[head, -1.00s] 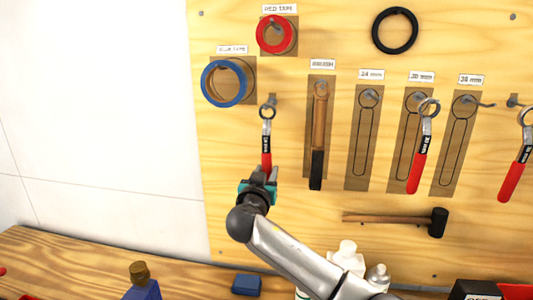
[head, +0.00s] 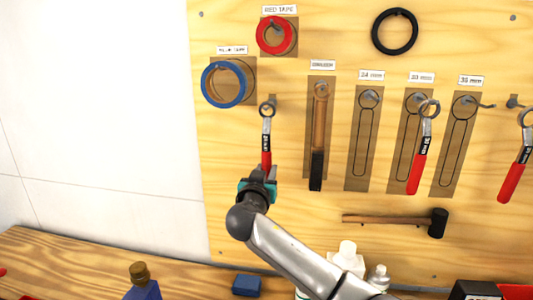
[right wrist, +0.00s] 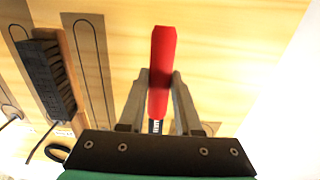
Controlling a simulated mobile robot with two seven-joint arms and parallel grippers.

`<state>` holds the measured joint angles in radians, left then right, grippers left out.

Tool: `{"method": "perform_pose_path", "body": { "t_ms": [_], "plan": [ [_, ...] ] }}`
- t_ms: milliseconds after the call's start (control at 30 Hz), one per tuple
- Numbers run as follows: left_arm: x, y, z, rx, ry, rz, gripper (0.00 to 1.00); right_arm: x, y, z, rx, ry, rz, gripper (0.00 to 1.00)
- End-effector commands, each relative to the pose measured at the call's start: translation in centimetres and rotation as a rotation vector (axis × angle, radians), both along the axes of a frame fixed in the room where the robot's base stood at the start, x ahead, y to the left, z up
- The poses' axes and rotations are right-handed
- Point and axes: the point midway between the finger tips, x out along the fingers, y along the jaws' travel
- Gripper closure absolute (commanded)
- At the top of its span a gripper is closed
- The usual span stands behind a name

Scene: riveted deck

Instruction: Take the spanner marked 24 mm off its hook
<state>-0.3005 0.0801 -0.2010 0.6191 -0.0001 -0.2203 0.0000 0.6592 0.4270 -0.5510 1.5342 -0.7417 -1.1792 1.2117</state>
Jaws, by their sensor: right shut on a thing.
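A small spanner (head: 267,128) with a red handle and a dark printed band hangs by its ring on a hook left of the brush. Its marking is too small to read. My right gripper (head: 263,172) is shut on the lower end of its red handle. The right wrist view shows the red handle (right wrist: 160,75) between both fingers of my right gripper (right wrist: 158,95). The ring is still around the hook. The outline labelled 24 mm (head: 368,135) is empty. My left gripper is not in view.
Blue tape (head: 205,84) and red tape (head: 262,35) hang above left. The brush (head: 317,170) hangs close right. Further right are a larger red-handled spanner (head: 417,175), another spanner (head: 512,182) and a mallet (head: 438,222). Bottles (head: 347,252) stand on the bench below.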

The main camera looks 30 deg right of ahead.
Motion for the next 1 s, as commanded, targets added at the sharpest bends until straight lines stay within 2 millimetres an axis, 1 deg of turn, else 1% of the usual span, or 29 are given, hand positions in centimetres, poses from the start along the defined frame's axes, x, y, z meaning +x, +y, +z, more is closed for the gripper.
{"method": "perform_pose_path", "body": {
  "t_ms": [100, 333, 1000],
  "plan": [
    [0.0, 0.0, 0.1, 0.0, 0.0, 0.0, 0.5, 0.0, 0.0, 0.5, 0.001, -0.004, 0.0, 1.0],
    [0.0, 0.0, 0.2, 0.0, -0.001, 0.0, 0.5, -0.2, 0.2, 0.7, -0.001, -0.003, 0.001, 1.0],
    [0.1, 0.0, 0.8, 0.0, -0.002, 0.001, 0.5, -2.3, 1.8, 0.8, 0.0, -0.004, 0.0, 1.0]
  ]
}}
